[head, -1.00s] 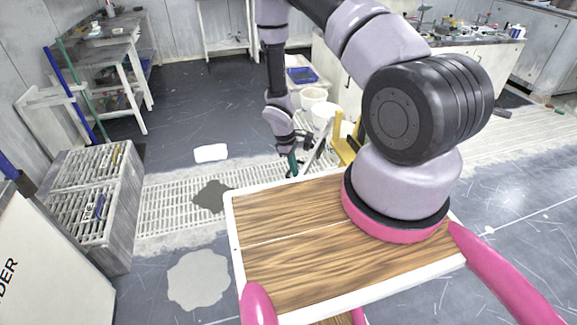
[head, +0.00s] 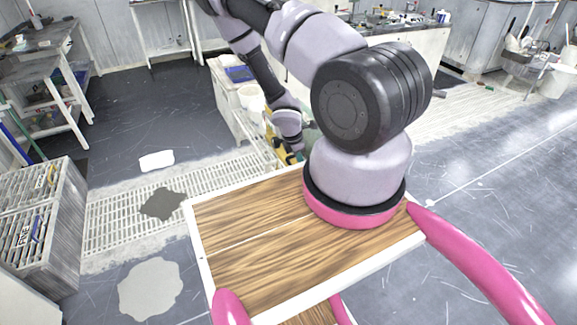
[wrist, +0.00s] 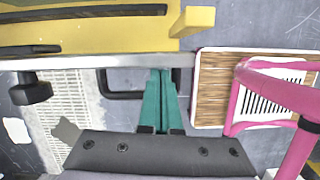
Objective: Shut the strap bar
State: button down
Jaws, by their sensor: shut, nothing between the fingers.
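The strap bar is probably the pale grey bar (wrist: 215,60) that runs across the wrist view along the edge of a yellow body (wrist: 90,32). A black handle loop (wrist: 121,95) hangs below it, just left of my fingers. My gripper (wrist: 160,75) has its teal fingers shut together and empty, with their tips at the bar's lower edge; I cannot tell whether they touch it. In the head view the yellow body (head: 270,128) shows only in part behind my forearm, and the bar is hidden there.
A black knob (wrist: 31,88) sticks out below the bar at the left of the wrist view. A white bucket (head: 251,98) and a cabinet (head: 228,95) stand beyond the yellow body. A slatted grey crate (head: 62,235) stands at left. Open floor (head: 480,180) lies to the right.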

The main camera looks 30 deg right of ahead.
jog(key=shift+d, duration=0.5)
jog(key=shift+s+d, duration=0.1)
jog(key=shift+r, duration=0.15)
jog(key=a+v, duration=0.1)
jog(key=v, duration=0.9)
jog(key=w+a+r+m+t+y, duration=0.15)
jog(key=r+m, duration=0.45)
jog(key=r, duration=0.9)
jog(key=w+a+r+m+t, duration=0.2)
jog(key=r+m, duration=0.4)
jog(key=r, duration=0.8)
jog(key=s+a+r+m+t+y, duration=0.1)
jog(key=s+a+r+m, duration=0.3)
jog(key=s+r, duration=0.4)
jog(key=s+a+r+m+t+y, duration=0.2)
jog(key=s+a+r+m, duration=0.2)
jog(key=s+r, duration=0.4)
notch_tip(320, 180, up, 6)
jog(key=shift+f+m+t, duration=0.2)
jog(key=shift+m+t, duration=0.15)
jog(key=shift+m, duration=0.05)
